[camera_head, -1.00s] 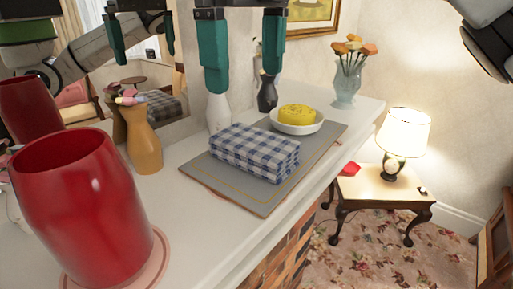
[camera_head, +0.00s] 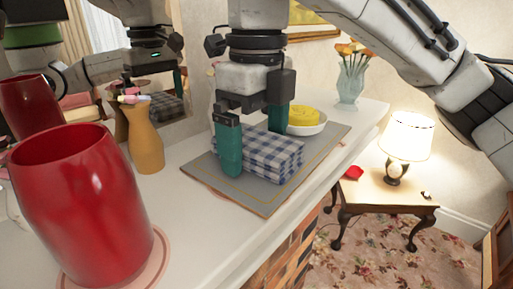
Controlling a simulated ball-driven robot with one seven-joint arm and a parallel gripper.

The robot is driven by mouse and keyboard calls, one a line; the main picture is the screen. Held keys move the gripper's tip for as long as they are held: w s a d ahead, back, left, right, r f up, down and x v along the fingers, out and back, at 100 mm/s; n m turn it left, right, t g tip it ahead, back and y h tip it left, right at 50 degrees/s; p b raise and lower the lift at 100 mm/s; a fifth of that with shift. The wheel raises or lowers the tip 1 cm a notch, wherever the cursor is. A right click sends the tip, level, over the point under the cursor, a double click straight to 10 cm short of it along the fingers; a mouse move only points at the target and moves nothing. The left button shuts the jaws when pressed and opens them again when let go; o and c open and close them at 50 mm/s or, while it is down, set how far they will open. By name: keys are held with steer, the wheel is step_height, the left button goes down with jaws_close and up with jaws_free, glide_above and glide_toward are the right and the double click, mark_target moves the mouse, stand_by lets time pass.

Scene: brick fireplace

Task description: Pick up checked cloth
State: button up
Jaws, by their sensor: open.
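The checked cloth (camera_head: 268,154) is a folded blue and white block lying on a grey mat (camera_head: 262,204) on the mantel. My gripper (camera_head: 255,140) is open and lowered over the cloth. One teal finger stands at the cloth's near left side, low by the mat. The other finger is at the far side, and its tip is hidden behind the cloth. I cannot tell whether either finger touches the cloth.
A white bowl with a yellow item (camera_head: 303,118) sits just behind the cloth. A large red vase (camera_head: 82,205) and an ochre vase (camera_head: 145,137) stand left. A flower vase (camera_head: 351,86) stands at the back right. The mantel's front edge drops to the floor.

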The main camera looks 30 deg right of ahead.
mark_target(257, 140)
steer(key=c, duration=1)
steer(key=shift+r, duration=0.6)
steer(key=r, duration=0.2)
steer(key=shift+s+a+r, duration=0.1)
steer(key=shift+s+r, duration=0.2)
steer(key=shift+r, duration=0.1)
steer(key=s+a+r, duration=0.1)
steer(key=s+r, duration=0.2)
steer(key=s, duration=0.1)
steer(key=s+a+r, duration=0.1)
steer(key=s+r, duration=0.2)
steer(key=s, duration=0.1)
steer(key=s+a+r, duration=0.2)
steer(key=s+r, duration=0.1)
steer(key=s, duration=0.1)
steer(key=shift+s+a, duration=0.1)
steer(key=shift+s, duration=0.3)
